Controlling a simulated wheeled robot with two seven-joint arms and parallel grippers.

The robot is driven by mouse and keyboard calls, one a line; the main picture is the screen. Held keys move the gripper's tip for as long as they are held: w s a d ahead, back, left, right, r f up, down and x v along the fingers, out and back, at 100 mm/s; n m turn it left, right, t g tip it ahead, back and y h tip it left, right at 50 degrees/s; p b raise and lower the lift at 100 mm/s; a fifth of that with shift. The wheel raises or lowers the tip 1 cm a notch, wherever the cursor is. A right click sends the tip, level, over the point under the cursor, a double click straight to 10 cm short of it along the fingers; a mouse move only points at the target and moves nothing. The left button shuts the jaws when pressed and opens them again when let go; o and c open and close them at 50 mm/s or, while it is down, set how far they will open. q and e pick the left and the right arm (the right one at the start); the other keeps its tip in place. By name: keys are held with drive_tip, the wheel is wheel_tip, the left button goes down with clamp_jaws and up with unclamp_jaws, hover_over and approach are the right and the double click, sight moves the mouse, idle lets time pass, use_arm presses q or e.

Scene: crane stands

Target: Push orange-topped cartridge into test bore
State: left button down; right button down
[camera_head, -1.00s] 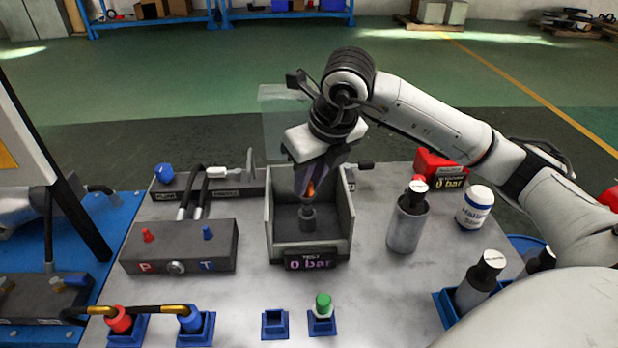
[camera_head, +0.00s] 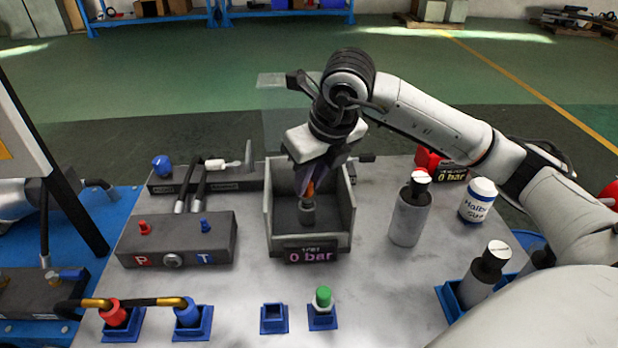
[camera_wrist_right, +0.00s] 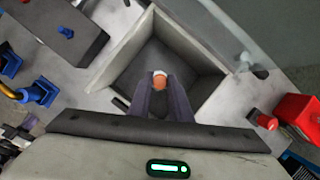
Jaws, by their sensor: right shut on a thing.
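The orange-topped cartridge (camera_head: 309,189) stands upright in the middle of the grey open-topped test box, just above the dark test bore (camera_head: 307,212). My right gripper (camera_head: 308,186) reaches down into the box and is shut on the cartridge. In the right wrist view the orange top (camera_wrist_right: 160,80) shows between the two fingertips, with a pale ring around it. How deep the cartridge sits in the bore is hidden. The test box (camera_head: 346,215) has a front display reading "0 bar". My left gripper is not in view.
A green-capped part (camera_head: 323,297) stands in a blue holder beside an empty blue holder (camera_head: 274,319). A grey bottle (camera_head: 408,215) and a white jar (camera_head: 478,200) stand right of the box. A manifold block marked P and T (camera_head: 180,240) stands left.

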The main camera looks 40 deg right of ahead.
drive_tip(key=shift+f+b, duration=0.7)
drive_tip(key=shift+f, duration=0.2)
drive_tip(key=c, duration=1.5)
unclamp_jaws()
drive_tip(key=shift+c, duration=0.2)
drive_tip(key=shift+r, duration=0.1)
drive_tip(key=shift+p+v, duration=1.5)
drive_tip(key=shift+v, duration=0.95)
